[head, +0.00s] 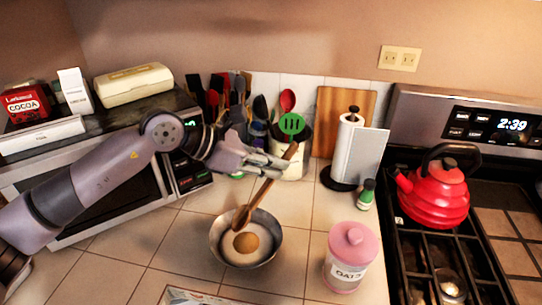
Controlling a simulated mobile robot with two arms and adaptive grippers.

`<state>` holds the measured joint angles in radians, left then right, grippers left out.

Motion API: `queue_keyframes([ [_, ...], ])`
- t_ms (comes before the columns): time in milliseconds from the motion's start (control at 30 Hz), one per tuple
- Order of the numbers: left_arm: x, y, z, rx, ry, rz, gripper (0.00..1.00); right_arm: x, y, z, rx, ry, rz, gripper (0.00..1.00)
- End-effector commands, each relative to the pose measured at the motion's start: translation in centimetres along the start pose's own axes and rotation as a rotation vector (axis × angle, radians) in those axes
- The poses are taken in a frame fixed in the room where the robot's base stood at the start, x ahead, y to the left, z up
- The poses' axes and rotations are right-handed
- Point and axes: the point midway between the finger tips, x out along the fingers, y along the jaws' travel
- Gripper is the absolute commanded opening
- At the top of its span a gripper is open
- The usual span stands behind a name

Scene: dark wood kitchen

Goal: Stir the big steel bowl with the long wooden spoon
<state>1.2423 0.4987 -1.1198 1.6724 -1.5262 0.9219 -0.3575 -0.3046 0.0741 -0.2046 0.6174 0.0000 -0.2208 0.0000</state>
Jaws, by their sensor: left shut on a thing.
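The big steel bowl (217,250) stands on the tiled counter in the middle of the head view. It holds white contents with a round brown patch in the middle. The long wooden spoon (262,193) is tilted, its lower end at the bowl's rim area and its handle rising up and right. My left gripper (284,163) reaches in from the left and is shut on the spoon's upper handle, above and behind the bowl. Whether the spoon's tip touches the contents is hard to tell. My right gripper is not in the view.
A pink oats jar (349,258) stands right of the bowl. Behind are a utensil crock (293,165), a paper towel holder (352,150) and a small green-capped bottle (366,195). A microwave (120,190) is left, a stove with a red kettle (434,193) right. Counter left of the bowl is clear.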

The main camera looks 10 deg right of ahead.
Motion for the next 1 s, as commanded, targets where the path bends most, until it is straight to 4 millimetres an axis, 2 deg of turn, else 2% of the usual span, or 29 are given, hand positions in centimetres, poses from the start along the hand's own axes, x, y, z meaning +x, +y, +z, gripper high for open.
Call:
queue_keyframes([
  [167, 1.0, 0.0, -1.6, 0.0, -0.001, 0.001, 0.0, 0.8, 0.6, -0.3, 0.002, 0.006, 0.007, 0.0],
  [700, 3.8, 0.0, -5.8, 0.0, -0.001, -0.001, 0.0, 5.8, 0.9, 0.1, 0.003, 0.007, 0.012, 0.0],
  [1000, 4.4, 0.0, -6.8, 0.0, -0.001, -0.001, 0.0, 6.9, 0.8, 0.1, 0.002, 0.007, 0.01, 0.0],
])
